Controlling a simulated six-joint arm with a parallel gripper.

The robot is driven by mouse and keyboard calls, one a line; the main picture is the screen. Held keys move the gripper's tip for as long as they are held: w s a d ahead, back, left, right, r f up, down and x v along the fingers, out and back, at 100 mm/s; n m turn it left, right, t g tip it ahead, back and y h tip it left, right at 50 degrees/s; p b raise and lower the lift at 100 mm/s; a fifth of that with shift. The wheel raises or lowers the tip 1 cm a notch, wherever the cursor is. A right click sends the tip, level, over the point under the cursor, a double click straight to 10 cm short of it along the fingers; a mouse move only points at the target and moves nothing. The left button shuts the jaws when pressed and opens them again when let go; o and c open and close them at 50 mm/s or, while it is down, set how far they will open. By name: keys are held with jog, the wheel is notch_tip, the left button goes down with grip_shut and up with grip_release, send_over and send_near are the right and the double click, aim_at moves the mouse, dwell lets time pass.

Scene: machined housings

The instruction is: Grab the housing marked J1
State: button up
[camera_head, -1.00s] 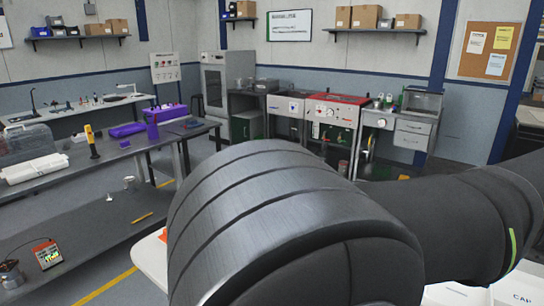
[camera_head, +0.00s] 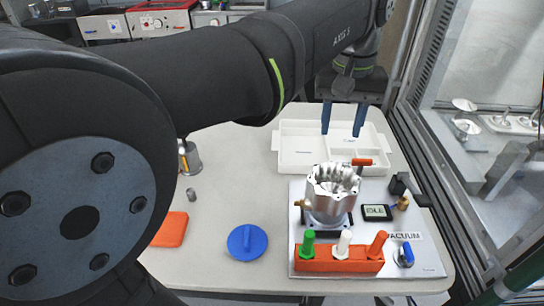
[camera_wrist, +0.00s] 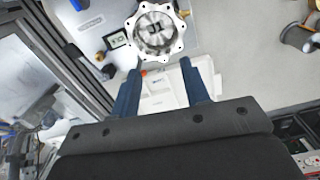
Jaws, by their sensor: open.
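The housing marked J1 (camera_head: 331,192) is a silvery machined cup with a scalloped rim, standing upright on a light fixture plate (camera_head: 430,262). In the wrist view the housing (camera_wrist: 172,42) is seen from above, with the mark J1 on its inside floor. My gripper (camera_head: 341,132) is open and empty, with two blue fingers pointing down, above and behind the housing. In the wrist view my gripper (camera_wrist: 165,78) has its fingers spread on either side below the housing, apart from it.
A white divided tray (camera_head: 290,160) lies behind the housing. The plate carries an orange block (camera_head: 322,262) with coloured pegs, a small display (camera_head: 376,213) and a blue-handled valve (camera_head: 405,254). A blue disc (camera_head: 247,242) lies left. A framed glass enclosure (camera_head: 430,140) stands right.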

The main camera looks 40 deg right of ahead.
aim_at(314, 172)
jog(key=w+a+r+m, duration=0.1)
jog(key=w+r+m, duration=0.1)
jog(key=w+m, duration=0.25)
jog(key=shift+m, duration=0.25)
jog(key=f, duration=1.7)
jog(key=shift+s+a+f, duration=0.1)
jog(key=shift+s+f, duration=0.2)
jog(key=shift+s, duration=0.05)
grip_shut()
jog(key=shift+r, duration=0.1)
